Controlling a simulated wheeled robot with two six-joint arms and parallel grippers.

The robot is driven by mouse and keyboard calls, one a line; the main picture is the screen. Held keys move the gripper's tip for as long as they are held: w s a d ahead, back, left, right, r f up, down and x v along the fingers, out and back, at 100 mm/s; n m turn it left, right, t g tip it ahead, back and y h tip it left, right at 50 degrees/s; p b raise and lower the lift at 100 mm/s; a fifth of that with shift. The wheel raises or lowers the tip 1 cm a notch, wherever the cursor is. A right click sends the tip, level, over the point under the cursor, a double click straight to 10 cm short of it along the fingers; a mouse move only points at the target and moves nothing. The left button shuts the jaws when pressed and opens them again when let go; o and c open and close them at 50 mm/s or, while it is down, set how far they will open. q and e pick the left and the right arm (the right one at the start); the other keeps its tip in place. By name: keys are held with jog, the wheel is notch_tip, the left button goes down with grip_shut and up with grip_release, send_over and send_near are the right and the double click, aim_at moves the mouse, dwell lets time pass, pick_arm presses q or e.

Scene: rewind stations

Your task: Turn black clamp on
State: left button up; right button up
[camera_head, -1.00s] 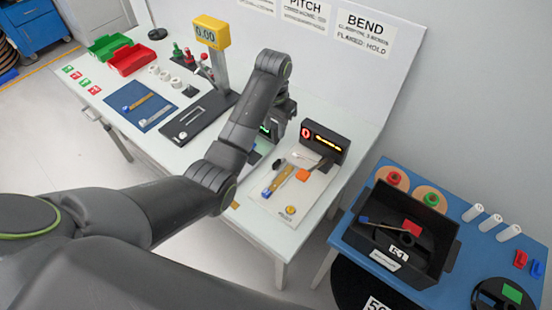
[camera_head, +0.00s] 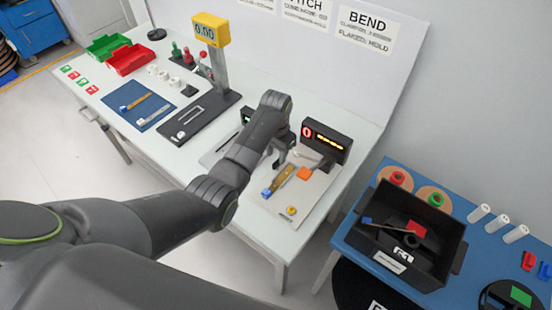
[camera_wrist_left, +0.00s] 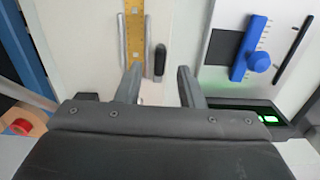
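The black clamp (camera_wrist_left: 160,58) is a small dark upright piece beside the yellow ruler strip (camera_wrist_left: 135,38) in the left wrist view. It sits on a pale board (camera_head: 309,207), which also shows in the wrist view (camera_wrist_left: 187,30). My left gripper (camera_wrist_left: 159,72) is open, with its two fingers apart and the clamp showing between their tips. Whether the fingers touch it cannot be told. In the head view, my left gripper (camera_head: 280,157) is over the back left part of the board, and I cannot make out the clamp there. My right gripper is not in view.
A black display box (camera_head: 326,140) stands at the board's back edge. A blue slider (camera_wrist_left: 250,50) is on a neighbouring panel. A black bin (camera_head: 440,255) stands on the blue table at right.

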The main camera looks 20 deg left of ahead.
aim_at(276, 162)
pick_arm(q)
jog(key=shift+f, duration=1.75)
jog(key=shift+c, duration=0.2)
grip_shut()
